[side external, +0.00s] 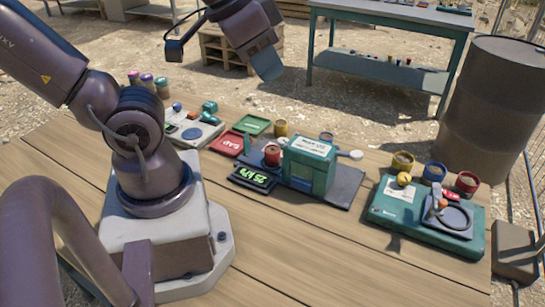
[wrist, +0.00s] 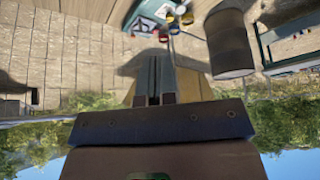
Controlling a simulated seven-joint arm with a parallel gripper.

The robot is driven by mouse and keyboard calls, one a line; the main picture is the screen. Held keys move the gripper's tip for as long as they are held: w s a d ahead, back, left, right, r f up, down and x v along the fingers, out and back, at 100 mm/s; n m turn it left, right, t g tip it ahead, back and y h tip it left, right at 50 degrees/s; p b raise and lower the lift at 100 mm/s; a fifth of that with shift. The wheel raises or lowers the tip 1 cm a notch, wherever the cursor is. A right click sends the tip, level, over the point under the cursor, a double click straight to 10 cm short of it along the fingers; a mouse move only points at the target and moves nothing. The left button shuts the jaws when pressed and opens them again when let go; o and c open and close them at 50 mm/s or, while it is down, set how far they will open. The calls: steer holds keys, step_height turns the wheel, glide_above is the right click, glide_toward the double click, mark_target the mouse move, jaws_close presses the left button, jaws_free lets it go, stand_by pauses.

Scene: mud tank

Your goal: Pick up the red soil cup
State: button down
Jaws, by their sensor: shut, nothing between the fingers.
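In the side external view, a red cup (side external: 467,182) with brown soil in it stands upright at the back right of the green station on the right of the table. Next to it are a blue cup (side external: 434,172) and a yellow cup (side external: 403,161), also holding brown soil. My gripper (side external: 268,71) is high above the back of the table, well to the left of the red soil cup. It is shut and empty. In the wrist view, small coloured cups (wrist: 180,10) show at the top edge.
The right station (side external: 396,211) carries a grey dish with a tool. A green box (side external: 308,167) stands on the middle station. A metal barrel (side external: 490,105) stands behind the table. The front planks are clear.

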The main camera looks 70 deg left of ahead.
steer(key=shift+c, duration=2.4)
jaws_free()
steer(key=m+g, duration=0.6)
steer(key=m, duration=0.2)
glide_above(273, 151)
step_height(273, 151, down, 20)
step_height(273, 151, down, 6)
steer(key=shift+d+f, duration=0.15)
steer(key=shift+f, duration=2.9)
